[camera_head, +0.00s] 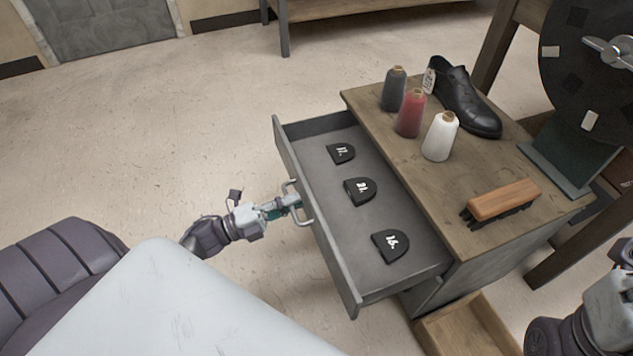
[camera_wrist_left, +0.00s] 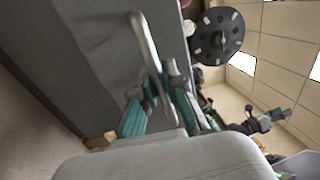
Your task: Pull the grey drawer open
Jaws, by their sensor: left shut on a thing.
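The grey drawer (camera_head: 330,249) stands pulled out from the wooden cabinet (camera_head: 425,165), with its inside showing in the head view. Three dark heel-shaped pieces with white numbers lie in it: one at the far end (camera_head: 341,153), one in the middle (camera_head: 360,191) and one at the near end (camera_head: 390,246). My left gripper (camera_head: 291,205) is shut on the metal bar handle (camera_head: 304,204) at the drawer's front. The handle (camera_wrist_left: 150,50) also passes between the fingers in the left wrist view. My right arm shows at the lower right, but its fingertips are not clearly visible.
A lower wooden drawer (camera_head: 465,328) sticks out below. The floor left of the grey drawer is clear.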

